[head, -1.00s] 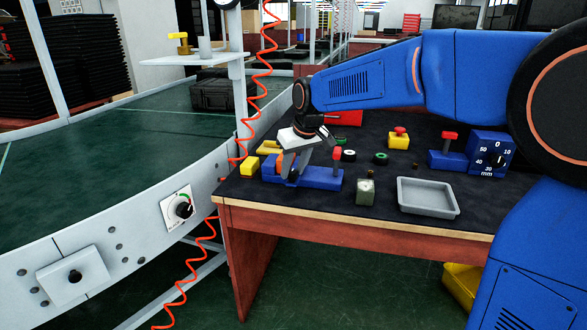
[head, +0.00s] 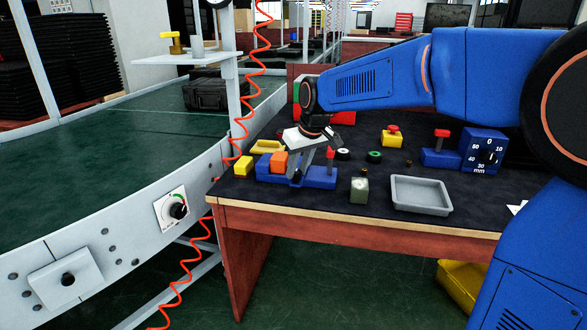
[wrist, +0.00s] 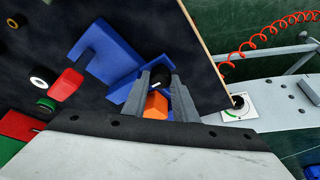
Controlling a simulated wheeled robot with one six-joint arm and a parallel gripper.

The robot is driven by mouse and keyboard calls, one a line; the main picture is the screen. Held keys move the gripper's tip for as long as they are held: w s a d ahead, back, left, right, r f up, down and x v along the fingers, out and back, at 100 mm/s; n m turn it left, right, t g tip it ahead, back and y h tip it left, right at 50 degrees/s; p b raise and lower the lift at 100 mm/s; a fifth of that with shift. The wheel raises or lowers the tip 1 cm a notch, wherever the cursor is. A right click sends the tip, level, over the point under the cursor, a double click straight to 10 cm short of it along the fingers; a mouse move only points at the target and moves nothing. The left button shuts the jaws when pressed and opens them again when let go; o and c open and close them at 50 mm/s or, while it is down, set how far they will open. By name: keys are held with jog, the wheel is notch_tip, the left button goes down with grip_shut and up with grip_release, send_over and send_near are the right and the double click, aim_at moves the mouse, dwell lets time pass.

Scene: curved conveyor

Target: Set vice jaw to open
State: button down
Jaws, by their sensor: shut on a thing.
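The vice (head: 320,178) is a blue body on the near left of the dark bench top, with an orange block (head: 280,162) on it; which part is the moving jaw is unclear. It also shows in the wrist view as blue pieces (wrist: 112,60) and the orange block (wrist: 155,106). My gripper (head: 297,178) points down at the vice, just right of the orange block. In the wrist view its grey fingers (wrist: 158,88) are closed around a dark round part (wrist: 160,74) with a white mark. The fingers partly hide the vice.
A red-topped post (head: 330,154) stands close right of my gripper. A yellow block (head: 243,165) lies left of the vice. A grey-green block (head: 359,190) and a grey tray (head: 421,208) are at the front. The conveyor (head: 165,150) curves past on the left.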

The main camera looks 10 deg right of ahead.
jog(key=c, duration=1.7)
grip_release()
jog(key=shift+d, duration=0.25)
jog(key=v, duration=1.7)
jog(key=shift+s+r, duration=0.15)
jog(key=shift+r, duration=0.05)
jog(key=s+d+f+m, duration=0.1)
jog(key=s+d+f, duration=0.4)
jog(key=s, duration=0.5)
jog(key=s+d+f+m+h, duration=0.1)
jog(key=s+d+f, duration=0.4)
jog(key=s+f, duration=0.5)
jog(key=s+d+f+m+h, duration=0.1)
jog(key=s+d+f+m, duration=0.2)
jog(key=s+d+f, duration=0.3)
jog(key=shift+s+d+f+t, duration=0.15)
jog(key=shift+s+f, duration=0.2)
jog(key=shift+s, duration=0.35)
jog(key=shift+s+a+f+t, duration=0.1)
jog(key=shift+s+f, duration=0.25)
jog(key=shift+s, duration=0.4)
jog(key=shift+s+d+f+t, duration=0.15)
jog(key=shift+s+f, duration=0.2)
jog(key=shift+s, duration=0.35)
